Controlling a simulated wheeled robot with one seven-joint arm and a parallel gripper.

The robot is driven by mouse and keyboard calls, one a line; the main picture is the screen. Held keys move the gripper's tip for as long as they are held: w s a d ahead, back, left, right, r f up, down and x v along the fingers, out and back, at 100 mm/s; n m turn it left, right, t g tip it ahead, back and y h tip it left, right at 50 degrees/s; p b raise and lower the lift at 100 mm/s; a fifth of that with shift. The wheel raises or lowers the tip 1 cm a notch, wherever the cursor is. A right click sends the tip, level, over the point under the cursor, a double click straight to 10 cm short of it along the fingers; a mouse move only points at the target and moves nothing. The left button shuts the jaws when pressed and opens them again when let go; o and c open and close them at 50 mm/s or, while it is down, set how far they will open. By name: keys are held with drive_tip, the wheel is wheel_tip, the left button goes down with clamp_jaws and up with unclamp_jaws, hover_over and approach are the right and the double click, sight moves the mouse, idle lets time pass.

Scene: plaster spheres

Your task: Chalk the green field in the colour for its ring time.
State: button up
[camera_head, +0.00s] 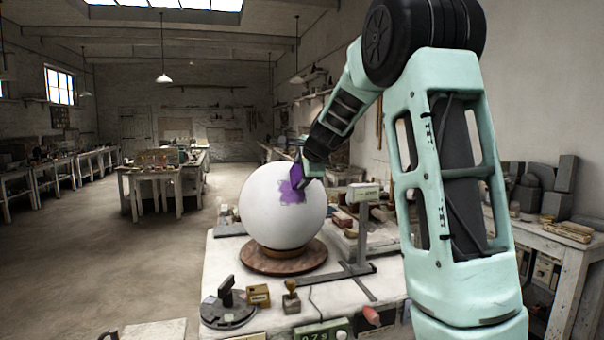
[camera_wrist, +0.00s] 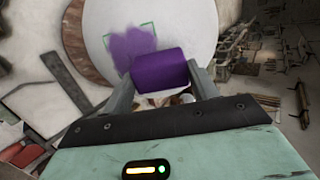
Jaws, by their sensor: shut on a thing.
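A large white plaster sphere (camera_head: 283,207) stands on a round brown wooden base (camera_head: 285,259) on the workbench. My gripper (camera_head: 308,170) is at the sphere's upper right side. In the wrist view my gripper (camera_wrist: 162,82) is shut on a purple chalk block (camera_wrist: 160,71). An irregular purple patch (camera_head: 291,190) is on the sphere. In the wrist view the purple patch (camera_wrist: 128,48) lies partly inside thin green corner marks, with white still showing between them. The chalk is right beside the patch; I cannot tell whether it touches the sphere.
A digital display box (camera_head: 322,332) at the bench's front edge shows digits, perhaps 073. A dark dial-like stand (camera_head: 228,308), a small wooden block (camera_head: 258,295) and a stamp-like tool (camera_head: 291,297) stand before the sphere. A metal gauge stand (camera_head: 362,230) is close on its right.

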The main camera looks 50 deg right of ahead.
drive_tip(key=shift+f, duration=0.1)
drive_tip(key=shift+s+a+f+b, duration=0.15)
drive_tip(key=shift+s+a+b, duration=0.2)
drive_tip(key=shift+s, duration=0.15)
drive_tip(key=shift+s+a+f+b, duration=0.1)
drive_tip(key=shift+s+a+b, duration=0.15)
drive_tip(key=shift+s, duration=0.25)
drive_tip(key=shift+p+v, duration=0.5)
drive_tip(key=shift+v, duration=0.7)
drive_tip(key=shift+s+r, duration=0.1)
drive_tip(key=p+v, duration=0.2)
drive_tip(key=v, duration=0.1)
drive_tip(key=shift+s+a+r, duration=0.1)
drive_tip(key=shift+s+r, duration=0.1)
drive_tip(key=shift+s, duration=0.15)
